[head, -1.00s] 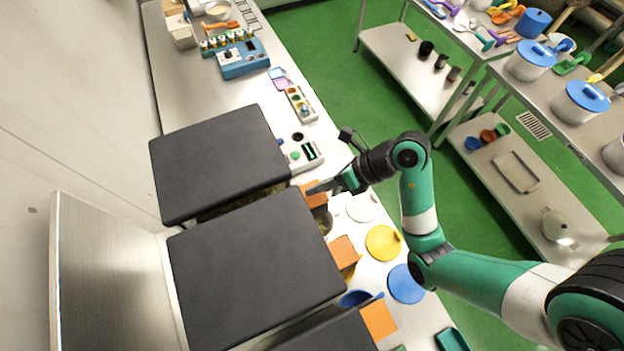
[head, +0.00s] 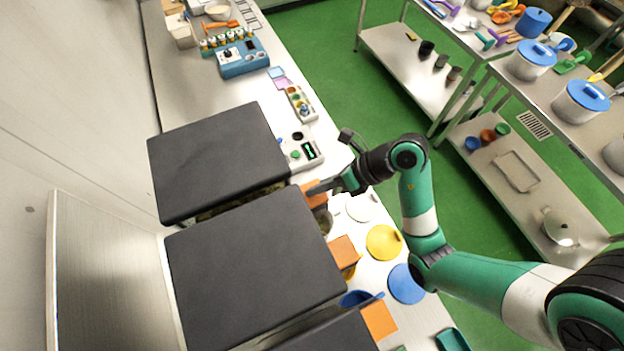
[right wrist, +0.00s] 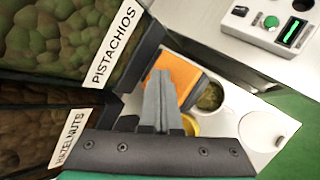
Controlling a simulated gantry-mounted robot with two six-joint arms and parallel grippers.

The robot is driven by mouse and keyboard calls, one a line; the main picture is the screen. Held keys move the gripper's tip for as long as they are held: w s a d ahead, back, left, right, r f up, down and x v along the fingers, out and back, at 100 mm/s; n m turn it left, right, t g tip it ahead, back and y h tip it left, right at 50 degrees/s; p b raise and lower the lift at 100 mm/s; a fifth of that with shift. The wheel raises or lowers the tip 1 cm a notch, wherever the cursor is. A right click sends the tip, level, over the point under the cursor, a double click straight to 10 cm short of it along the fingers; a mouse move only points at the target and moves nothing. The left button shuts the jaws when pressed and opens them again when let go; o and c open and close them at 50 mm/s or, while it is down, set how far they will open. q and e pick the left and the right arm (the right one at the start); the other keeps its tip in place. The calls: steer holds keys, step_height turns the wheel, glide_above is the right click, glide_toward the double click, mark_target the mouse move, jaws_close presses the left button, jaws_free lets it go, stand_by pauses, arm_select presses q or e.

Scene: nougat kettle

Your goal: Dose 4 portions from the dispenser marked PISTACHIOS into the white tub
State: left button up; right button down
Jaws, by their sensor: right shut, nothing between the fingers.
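The dispenser marked PISTACHIOS (right wrist: 115,42) shows at the upper left of the right wrist view, with green-brown nuts behind its clear front. An orange push plate (right wrist: 182,76) sticks out beside it. My right gripper (right wrist: 159,78) is shut and empty, with its fingertips over the orange plate; I cannot tell whether they touch. The white tub (right wrist: 229,103) stands partly under the plate, with greenish pieces inside. In the head view my right gripper (head: 318,189) is at the orange plate (head: 309,199), and the tub is mostly hidden. My left gripper is out of view.
The HAZELNUTS dispenser (right wrist: 70,138) is alongside. White (head: 362,207), yellow (head: 384,242) and blue (head: 406,284) lids lie along the counter's front. A control box with a green button (head: 303,152) and display stands beyond the gripper. Dark hopper tops (head: 250,258) fill the left.

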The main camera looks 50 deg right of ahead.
steer(key=shift+f+b, duration=0.4)
steer(key=shift+f, duration=0.35)
stand_by(0.3)
steer(key=shift+r, duration=0.15)
steer(key=shift+r+p, duration=1.3)
steer(key=shift+p, duration=0.3)
step_height(320, 180, up, 5)
steer(key=p, duration=0.6)
steer(key=shift+r, duration=0.1)
stand_by(2.2)
